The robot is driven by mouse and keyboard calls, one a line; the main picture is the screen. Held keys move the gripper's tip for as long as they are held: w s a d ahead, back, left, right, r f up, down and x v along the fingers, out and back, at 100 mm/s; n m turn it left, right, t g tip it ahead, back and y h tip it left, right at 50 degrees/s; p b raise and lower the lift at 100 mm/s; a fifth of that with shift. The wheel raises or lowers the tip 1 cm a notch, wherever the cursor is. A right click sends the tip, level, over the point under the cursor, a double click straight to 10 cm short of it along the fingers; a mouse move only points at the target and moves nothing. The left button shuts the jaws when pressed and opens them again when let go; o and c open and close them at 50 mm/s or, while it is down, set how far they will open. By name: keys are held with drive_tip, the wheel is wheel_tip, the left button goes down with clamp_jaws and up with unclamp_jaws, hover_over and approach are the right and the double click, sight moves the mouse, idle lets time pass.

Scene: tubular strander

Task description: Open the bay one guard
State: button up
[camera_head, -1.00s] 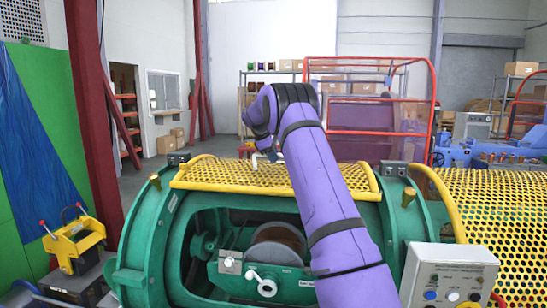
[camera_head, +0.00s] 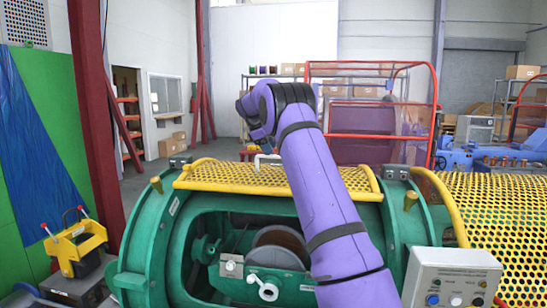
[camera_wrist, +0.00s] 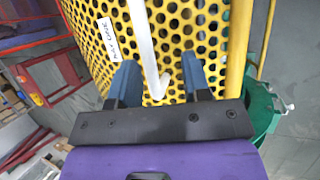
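The bay one guard is a yellow perforated cover (camera_head: 225,177) lying closed over the top of the green machine. It fills much of the wrist view (camera_wrist: 185,32), where a partly legible label (camera_wrist: 108,38) is on it. A white bar handle (camera_head: 268,157) stands on the guard; in the wrist view the handle (camera_wrist: 145,42) runs down between the fingers. My gripper (camera_wrist: 158,80) is open and empty, pointing at the guard with a finger either side of the handle in the picture. I cannot tell the depth gap. In the head view the fingers are not clear.
A spool (camera_head: 278,248) sits inside the green machine (camera_head: 142,250) below the guard. A grey control box (camera_head: 452,276) stands at front right. Another yellow mesh guard (camera_head: 500,215) lies right. A red-framed screen (camera_head: 365,120) stands behind.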

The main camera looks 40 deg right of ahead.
drive_tip(key=shift+v, duration=2.3)
